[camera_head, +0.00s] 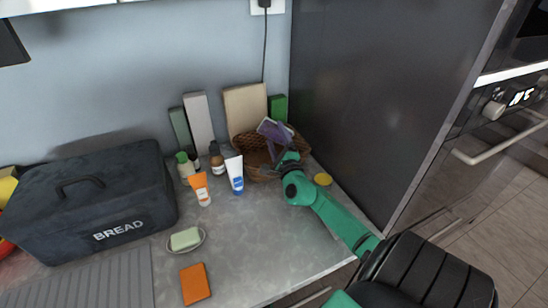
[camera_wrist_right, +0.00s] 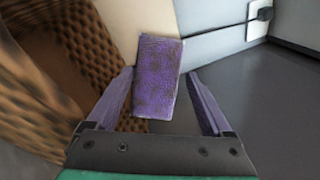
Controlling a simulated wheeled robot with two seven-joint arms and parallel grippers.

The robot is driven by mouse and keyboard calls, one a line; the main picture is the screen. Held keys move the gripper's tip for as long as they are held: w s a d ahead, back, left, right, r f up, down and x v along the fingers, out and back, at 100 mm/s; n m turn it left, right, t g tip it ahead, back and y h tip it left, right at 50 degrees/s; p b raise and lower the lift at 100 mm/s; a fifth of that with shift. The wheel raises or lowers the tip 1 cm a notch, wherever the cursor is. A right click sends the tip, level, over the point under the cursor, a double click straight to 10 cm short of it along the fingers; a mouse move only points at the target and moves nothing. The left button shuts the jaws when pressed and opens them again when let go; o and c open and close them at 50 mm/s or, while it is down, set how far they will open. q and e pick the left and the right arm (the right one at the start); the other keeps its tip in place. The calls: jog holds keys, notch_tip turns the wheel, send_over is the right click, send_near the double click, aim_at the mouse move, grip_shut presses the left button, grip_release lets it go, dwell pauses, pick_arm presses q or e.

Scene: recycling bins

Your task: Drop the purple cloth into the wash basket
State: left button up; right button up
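The purple cloth (camera_wrist_right: 158,77) is a small flat rectangle between the two fingers of my right gripper (camera_wrist_right: 161,82) in the right wrist view. A narrow gap shows between the cloth and each finger, so the gripper looks open. In the head view the cloth (camera_head: 268,127) is beside the fingers of my right gripper (camera_head: 277,140), over the brown wicker wash basket (camera_head: 242,142). The basket's weave (camera_wrist_right: 105,45) fills the left of the wrist view. The arm hides part of the basket's right side. My left gripper is not in view.
A beige board (camera_head: 245,107) and a green block (camera_head: 278,107) stand behind the basket. A white-and-blue tube (camera_head: 235,175), an orange tube (camera_head: 201,188) and bottles stand left of it. A yellow round item (camera_head: 323,179) lies right, near the dark cabinet side (camera_head: 385,90).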

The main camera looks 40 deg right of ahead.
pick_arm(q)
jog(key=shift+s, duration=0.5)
pick_arm(e)
jog(key=shift+o, duration=0.2)
jog(key=shift+f, duration=0.1)
pick_arm(q)
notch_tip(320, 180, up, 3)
jog(key=p, duration=0.3)
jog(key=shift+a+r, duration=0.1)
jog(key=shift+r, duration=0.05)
pick_arm(e)
jog(key=v, duration=1.4)
jog(key=shift+s+a, duration=0.2)
jog(key=shift+s, duration=0.05)
